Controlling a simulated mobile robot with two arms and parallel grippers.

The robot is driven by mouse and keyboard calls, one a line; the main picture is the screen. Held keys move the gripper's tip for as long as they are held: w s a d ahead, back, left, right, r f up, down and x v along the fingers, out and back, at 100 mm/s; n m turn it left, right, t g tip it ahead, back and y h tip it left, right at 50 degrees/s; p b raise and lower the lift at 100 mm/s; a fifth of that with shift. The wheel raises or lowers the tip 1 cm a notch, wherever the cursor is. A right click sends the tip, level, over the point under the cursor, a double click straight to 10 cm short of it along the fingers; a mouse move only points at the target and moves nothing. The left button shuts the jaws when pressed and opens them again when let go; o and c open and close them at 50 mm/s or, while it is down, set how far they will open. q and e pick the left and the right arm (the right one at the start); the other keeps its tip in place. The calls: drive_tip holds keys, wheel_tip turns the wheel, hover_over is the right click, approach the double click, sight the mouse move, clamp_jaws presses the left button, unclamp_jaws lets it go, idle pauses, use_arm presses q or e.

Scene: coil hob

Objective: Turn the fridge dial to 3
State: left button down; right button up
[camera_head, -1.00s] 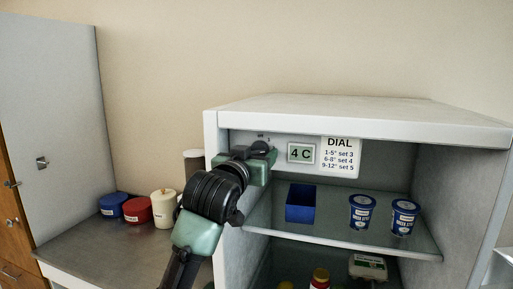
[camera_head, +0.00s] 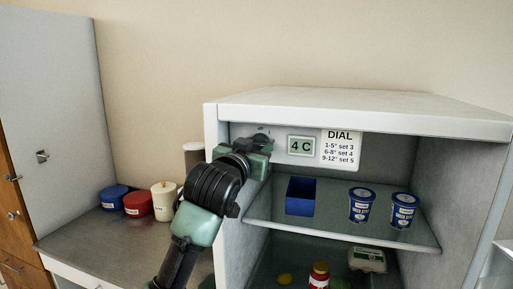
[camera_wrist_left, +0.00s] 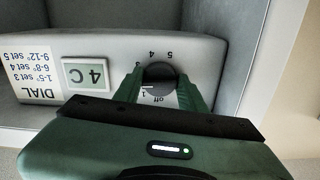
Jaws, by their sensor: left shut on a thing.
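The fridge dial (camera_wrist_left: 160,74) is a dark round knob on the pale panel inside the fridge top. In the wrist view, which is upside down, the marks off, 1, 3, 4 and 5 show around it. I cannot tell for sure which mark it points to. My left gripper (camera_wrist_left: 160,84) is shut on the dial, with one green finger on each side. In the head view my left gripper (camera_head: 262,143) hides most of the dial. The display (camera_head: 301,146) reads 4 C. The dial card (camera_head: 341,149) says 1-5° set 3, 6-8° set 4, 9-12° set 5. My right gripper is out of view.
The fridge (camera_head: 360,112) stands open. A glass shelf (camera_head: 330,229) holds a blue box (camera_head: 300,196) and two blue tubs (camera_head: 361,205). Items sit below it, including a red jar (camera_head: 319,277). Blue, red and cream canisters (camera_head: 163,203) stand on the left counter (camera_head: 95,242).

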use_arm(q)
drive_tip(key=m, duration=0.3)
drive_tip(key=shift+a+r+m, duration=0.1)
drive_tip(key=shift+m, duration=1.6)
drive_tip(key=c, duration=0.8)
unclamp_jaws()
drive_tip(key=shift+c, duration=0.2)
drive_tip(key=shift+s, duration=0.1)
